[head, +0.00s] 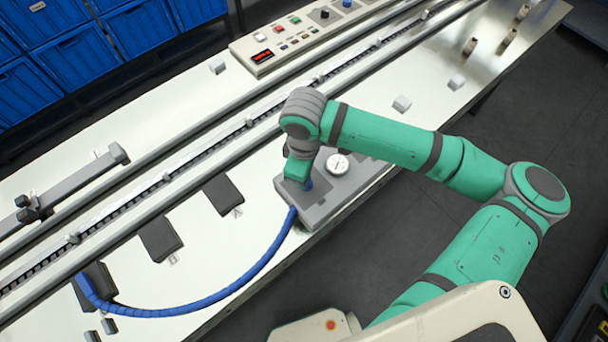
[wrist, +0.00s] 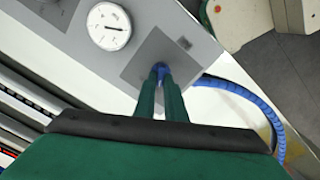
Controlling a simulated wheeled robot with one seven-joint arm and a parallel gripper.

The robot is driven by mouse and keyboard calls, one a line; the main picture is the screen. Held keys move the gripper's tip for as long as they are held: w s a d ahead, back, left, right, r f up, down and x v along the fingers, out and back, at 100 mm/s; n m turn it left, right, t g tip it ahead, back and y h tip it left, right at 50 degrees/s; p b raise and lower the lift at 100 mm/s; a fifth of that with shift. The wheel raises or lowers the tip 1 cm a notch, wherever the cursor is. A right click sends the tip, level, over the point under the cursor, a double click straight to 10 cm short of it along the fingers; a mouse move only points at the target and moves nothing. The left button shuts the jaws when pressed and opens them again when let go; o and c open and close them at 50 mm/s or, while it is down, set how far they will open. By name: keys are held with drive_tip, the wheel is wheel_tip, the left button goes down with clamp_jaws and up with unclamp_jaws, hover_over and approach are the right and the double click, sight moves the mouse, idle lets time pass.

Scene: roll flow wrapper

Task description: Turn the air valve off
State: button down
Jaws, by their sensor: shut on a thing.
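The air valve is a small blue handle (wrist: 160,69) on a dark square plate of a grey panel box (wrist: 90,15). In the head view the box (head: 345,188) sits at the table's near edge, and a bit of the blue handle (head: 308,184) shows beside my gripper (head: 296,181). In the wrist view my gripper (wrist: 161,80) points down at the plate, with its two green fingers closed on the blue handle. The fingers hide most of the handle, so I cannot tell which way it is turned.
A round white gauge (head: 338,164) is on the box next to my gripper. A blue hose (head: 215,296) curves from the box to the left. A control panel (head: 290,38) with buttons stands behind the conveyor rails (head: 190,168). Dark pads (head: 223,193) lie left of the box.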

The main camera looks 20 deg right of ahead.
drive_tip(key=shift+w, duration=0.1)
idle(0.3)
drive_tip(key=c, duration=1.8)
unclamp_jaws()
drive_tip(key=shift+r, duration=0.1)
drive_tip(key=r, duration=1)
drive_tip(key=shift+s+r, duration=0.2)
drive_tip(key=shift+r, duration=0.15)
